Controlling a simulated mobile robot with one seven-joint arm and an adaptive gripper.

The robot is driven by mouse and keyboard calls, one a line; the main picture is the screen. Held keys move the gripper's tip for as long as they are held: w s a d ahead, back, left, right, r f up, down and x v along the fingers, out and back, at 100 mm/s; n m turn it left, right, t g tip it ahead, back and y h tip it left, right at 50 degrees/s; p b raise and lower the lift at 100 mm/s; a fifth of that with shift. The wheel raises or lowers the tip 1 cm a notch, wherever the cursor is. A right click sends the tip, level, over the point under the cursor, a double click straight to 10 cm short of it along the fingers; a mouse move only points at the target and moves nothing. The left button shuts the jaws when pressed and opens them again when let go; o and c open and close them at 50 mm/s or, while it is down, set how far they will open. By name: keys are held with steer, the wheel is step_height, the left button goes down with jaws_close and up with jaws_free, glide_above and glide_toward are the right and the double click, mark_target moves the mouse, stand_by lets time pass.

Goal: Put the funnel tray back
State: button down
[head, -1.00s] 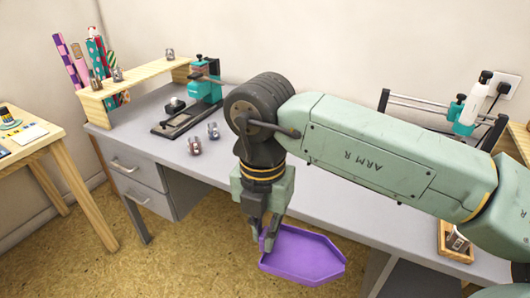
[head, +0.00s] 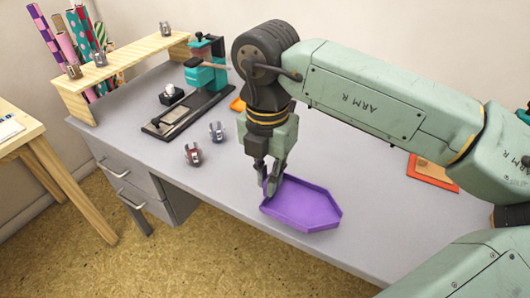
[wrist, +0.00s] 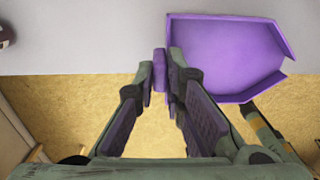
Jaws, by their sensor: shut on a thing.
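The purple funnel tray (head: 305,208) is a shallow, pointed tray with a raised rim and a narrow spout opening at one end. My gripper (head: 272,186) points down and is shut on the tray's left rim. The tray looks level at the front part of the grey desk; I cannot tell whether it touches the top or hangs just above it. In the wrist view the tray (wrist: 222,58) extends to the right of my fingertips (wrist: 165,70), which pinch its wall.
Two small metallic clips (head: 193,153) stand left of my gripper on the grey desk (head: 235,190). A teal stamping press (head: 205,65) stands behind them. A wooden shelf (head: 125,58) is at the back left. An orange-edged tray (head: 432,170) lies at the right, behind my arm.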

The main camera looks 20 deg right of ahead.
steer(key=w+p, duration=0.1)
steer(key=w, duration=0.2)
steer(key=w+d, duration=0.1)
steer(key=w, duration=0.3)
steer(key=w+d+f+p, duration=0.1)
steer(key=w, duration=0.3)
steer(key=shift+w+p, duration=0.1)
steer(key=shift+p, duration=0.2)
steer(key=shift+w+d+f, duration=0.1)
steer(key=shift+w, duration=0.05)
step_height(320, 180, down, 3)
steer(key=shift+r+p, duration=0.15)
steer(key=shift+p, duration=0.45)
steer(key=shift+f, duration=0.4)
steer(key=shift+f+b, duration=0.2)
steer(key=shift+b, duration=0.1)
steer(key=c, duration=1.7)
jaws_free()
steer(key=shift+o, duration=0.2)
steer(key=shift+r, duration=0.15)
step_height(320, 180, up, 12)
steer(key=b, duration=0.1)
